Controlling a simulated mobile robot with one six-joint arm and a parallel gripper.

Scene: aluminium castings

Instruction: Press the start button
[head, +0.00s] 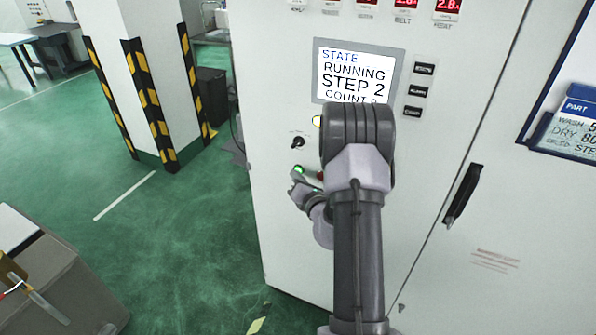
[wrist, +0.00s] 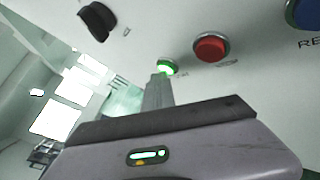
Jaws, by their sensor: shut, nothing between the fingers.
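A lit green button (head: 299,169) is on the white cabinet front, below a black switch. Its label is too small to read. In the wrist view the green button (wrist: 168,67) glows just beyond my fingertips. My gripper (wrist: 160,80) is shut and empty, its narrow tip overlapping the button's lower left edge; I cannot tell whether they touch. In the head view my gripper (head: 296,184) is just below the green button, partly hidden by my arm. The screen (head: 356,75) reads "STATE RUNNING STEP 2", with a count partly covered by my arm.
A red button (wrist: 211,47) sits right of the green one, and a blue button (wrist: 307,12) further right. A black switch knob (wrist: 97,22) juts out at upper left. A black door handle (head: 463,194) is right of my arm. Green floor (head: 180,230) is open at left.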

